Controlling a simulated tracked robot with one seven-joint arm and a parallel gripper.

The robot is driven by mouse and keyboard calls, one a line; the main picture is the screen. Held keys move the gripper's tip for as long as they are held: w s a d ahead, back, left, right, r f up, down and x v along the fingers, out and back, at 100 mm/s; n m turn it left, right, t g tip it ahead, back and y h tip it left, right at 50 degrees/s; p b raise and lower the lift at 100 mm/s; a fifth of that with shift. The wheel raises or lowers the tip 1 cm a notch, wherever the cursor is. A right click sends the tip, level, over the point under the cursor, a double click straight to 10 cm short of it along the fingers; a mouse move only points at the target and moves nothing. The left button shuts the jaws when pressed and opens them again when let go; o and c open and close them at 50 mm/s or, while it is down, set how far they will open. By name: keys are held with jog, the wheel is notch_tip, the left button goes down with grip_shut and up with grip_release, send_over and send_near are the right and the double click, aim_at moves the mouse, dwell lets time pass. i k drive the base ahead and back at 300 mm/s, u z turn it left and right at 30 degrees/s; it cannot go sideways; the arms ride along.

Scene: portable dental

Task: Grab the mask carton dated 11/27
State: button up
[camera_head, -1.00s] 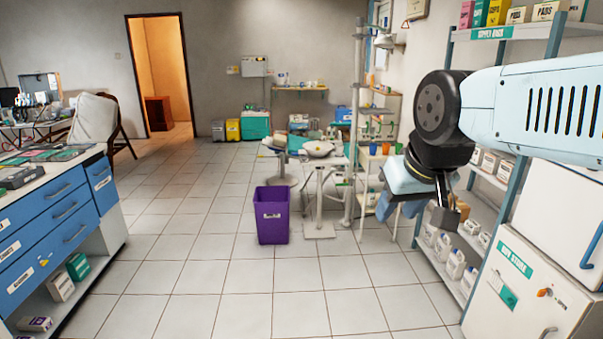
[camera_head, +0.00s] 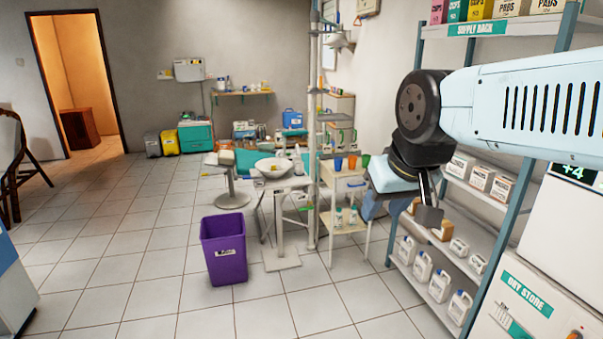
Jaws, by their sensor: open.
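My gripper (camera_head: 428,212) hangs from the arm at right, in front of the supply rack (camera_head: 402,268), with its dark finger pointing down. Nothing shows held in it. White cartons with brown bands stand on the rack's middle shelf: a left one (camera_head: 459,165), a middle one (camera_head: 481,178) and a right one (camera_head: 502,188). Their labels and dates are too small to read, so I cannot tell which is the mask carton dated 11/27. A brown box (camera_head: 441,231) on a lower shelf is partly hidden by my gripper.
Coloured cartons and pads boxes (camera_head: 512,9) stand on the top shelf. White jugs (camera_head: 422,267) fill the bottom shelf. A white dry store cabinet (camera_head: 535,300) stands at near right. A purple bin (camera_head: 224,249) and a basin stand (camera_head: 280,220) are ahead. Tiled floor is clear around the bin.

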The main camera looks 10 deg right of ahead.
aim_at(482, 177)
jog(key=z, duration=0.35)
jog(key=i, duration=1)
jog(key=z, duration=0.95)
jog(key=i, duration=0.6)
jog(key=z, duration=0.3)
jog(key=k, duration=0.9)
jog(key=z, duration=0.2)
jog(key=i, duration=0.9)
jog(key=u, duration=0.1)
